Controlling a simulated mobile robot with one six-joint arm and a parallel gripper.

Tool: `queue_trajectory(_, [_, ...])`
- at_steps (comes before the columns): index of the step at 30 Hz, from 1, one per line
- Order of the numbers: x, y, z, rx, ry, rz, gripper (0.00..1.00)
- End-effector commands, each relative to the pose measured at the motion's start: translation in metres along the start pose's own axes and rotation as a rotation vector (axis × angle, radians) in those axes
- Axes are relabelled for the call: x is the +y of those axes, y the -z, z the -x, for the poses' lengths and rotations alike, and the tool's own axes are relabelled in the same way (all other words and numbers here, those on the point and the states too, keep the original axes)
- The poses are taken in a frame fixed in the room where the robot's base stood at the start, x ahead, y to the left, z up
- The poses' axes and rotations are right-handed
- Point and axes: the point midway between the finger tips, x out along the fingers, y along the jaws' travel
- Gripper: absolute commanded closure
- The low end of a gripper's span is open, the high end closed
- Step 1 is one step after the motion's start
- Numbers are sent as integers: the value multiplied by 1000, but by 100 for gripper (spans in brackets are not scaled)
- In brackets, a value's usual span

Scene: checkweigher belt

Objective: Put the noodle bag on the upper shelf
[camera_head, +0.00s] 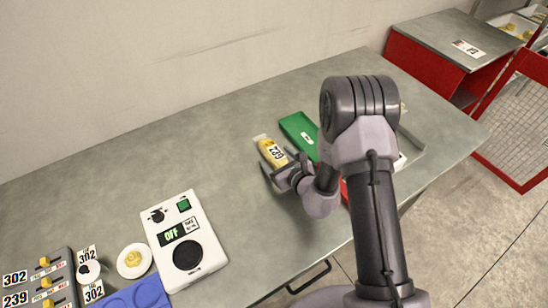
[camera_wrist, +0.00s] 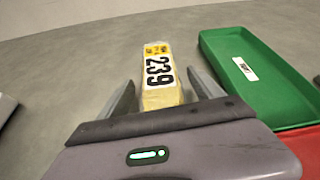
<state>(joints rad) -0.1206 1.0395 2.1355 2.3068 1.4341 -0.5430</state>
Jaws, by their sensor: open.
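The bag (camera_head: 268,147), pale yellow with a white number label, lies on the grey table left of the green tray. Which surface is the upper shelf I cannot tell; a rack (camera_head: 520,24) with yellow items is partly visible at the top right.
A green tray (camera_wrist: 262,85) lies close to the right of the bag, with a red tray (camera_wrist: 303,148) nearer. A white box with a display (camera_head: 187,240) stands at the front left. A red cabinet (camera_head: 420,66) stands beyond the table's right end. The table's back left is clear.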

Motion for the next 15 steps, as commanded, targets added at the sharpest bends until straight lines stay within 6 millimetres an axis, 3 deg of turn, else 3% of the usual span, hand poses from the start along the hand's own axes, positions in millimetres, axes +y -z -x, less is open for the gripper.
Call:
queue_trajectory(6, [0, -1, -2, 0, 0, -1, 24])
queue_trajectory(15, [0, -1, -2, 0, 0, -1, 81])
